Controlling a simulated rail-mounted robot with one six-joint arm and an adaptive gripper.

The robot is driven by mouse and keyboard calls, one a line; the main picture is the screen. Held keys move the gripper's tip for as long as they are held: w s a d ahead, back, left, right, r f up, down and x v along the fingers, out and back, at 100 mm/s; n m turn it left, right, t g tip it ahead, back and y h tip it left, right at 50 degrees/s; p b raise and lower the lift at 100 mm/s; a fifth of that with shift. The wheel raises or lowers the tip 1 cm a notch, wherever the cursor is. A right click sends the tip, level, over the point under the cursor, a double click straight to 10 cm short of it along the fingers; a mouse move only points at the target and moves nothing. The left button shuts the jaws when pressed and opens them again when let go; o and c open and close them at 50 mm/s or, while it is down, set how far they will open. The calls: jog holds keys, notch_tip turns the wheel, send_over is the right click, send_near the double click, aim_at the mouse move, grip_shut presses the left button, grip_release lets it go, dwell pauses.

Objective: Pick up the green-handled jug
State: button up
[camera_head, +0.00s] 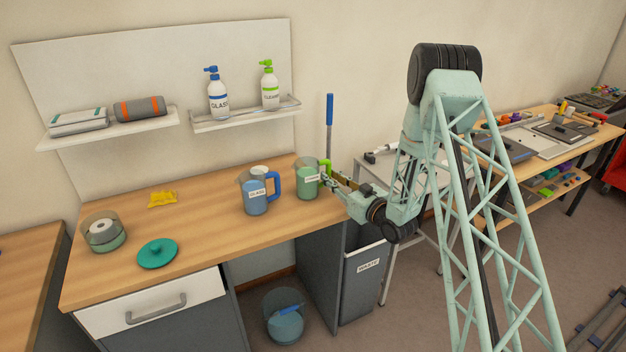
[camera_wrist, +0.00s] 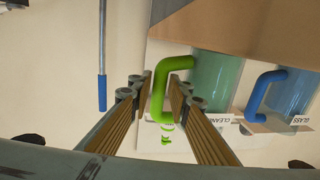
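The green-handled jug (camera_head: 306,185) stands upright on the wooden workbench near its right end. It is clear, with green contents and a white label. Its green handle (camera_wrist: 160,92) faces my gripper (camera_wrist: 155,95); in the head view my gripper (camera_head: 328,181) comes in from the right at handle height. In the wrist view the two fingers are spread, one on each side of the handle. A gap shows on the left; the right finger is very close to the handle, and I cannot tell if it touches.
A blue-handled jug (camera_head: 255,193) labelled GLASS stands just left of the green-handled one; it also shows in the wrist view (camera_wrist: 291,104). A blue-handled pole (camera_head: 329,120) stands behind the bench's right end. A waste bin (camera_head: 362,280) is below. Bench space left of the jugs is mostly clear.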

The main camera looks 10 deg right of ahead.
jog(key=shift+x, duration=0.85)
jog(key=shift+c, duration=0.5)
grip_shut()
